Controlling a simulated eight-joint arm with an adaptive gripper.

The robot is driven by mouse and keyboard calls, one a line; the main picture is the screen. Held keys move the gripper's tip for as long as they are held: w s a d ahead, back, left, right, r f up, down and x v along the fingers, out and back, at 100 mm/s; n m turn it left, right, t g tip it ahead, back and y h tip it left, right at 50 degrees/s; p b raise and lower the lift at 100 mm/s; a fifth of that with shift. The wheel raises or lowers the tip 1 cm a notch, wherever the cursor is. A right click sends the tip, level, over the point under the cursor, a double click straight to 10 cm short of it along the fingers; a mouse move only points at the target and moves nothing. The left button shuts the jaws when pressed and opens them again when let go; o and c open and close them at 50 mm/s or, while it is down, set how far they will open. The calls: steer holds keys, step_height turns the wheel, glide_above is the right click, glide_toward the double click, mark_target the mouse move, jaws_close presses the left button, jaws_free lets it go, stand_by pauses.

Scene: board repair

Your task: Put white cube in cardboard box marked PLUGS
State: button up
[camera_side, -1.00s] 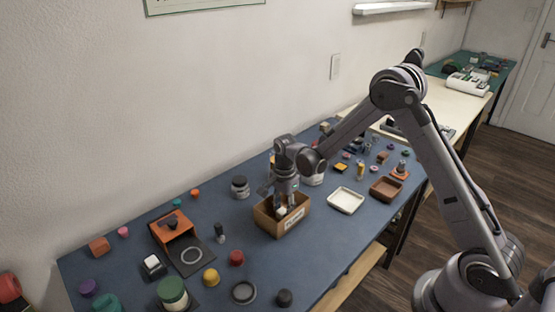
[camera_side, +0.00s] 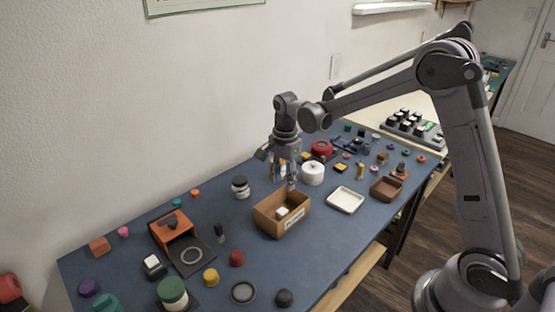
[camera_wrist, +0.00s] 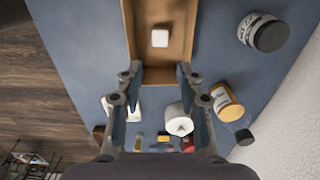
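The white cube (camera_side: 283,212) lies inside the cardboard box (camera_side: 268,226), on its floor. The box has a white label on its front that is too small to read here. In the wrist view the white cube (camera_wrist: 160,38) rests on the floor of the open cardboard box (camera_wrist: 133,45), apart from the fingers. My gripper (camera_side: 283,182) is above the box toward its back edge. In the wrist view my gripper (camera_wrist: 158,82) has its fingers spread wide with nothing between them.
A white tray (camera_side: 346,200) and a brown tray (camera_side: 386,188) stand right of the box. A dark-lidded jar (camera_side: 240,187) and a white round container (camera_side: 312,173) stand behind it. An orange box (camera_side: 172,226) is at left. Blue table surface shows in front of the box.

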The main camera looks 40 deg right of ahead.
steer(key=s+a+r+n+t, duration=0.3)
steer(key=s+r+n, duration=0.5)
steer(key=s+r, duration=0.15)
steer(key=s+a+n+t, duration=0.1)
steer(key=s+n+t, duration=0.3)
steer(key=s+n, duration=0.6)
steer(key=shift+a+r, duration=0.25)
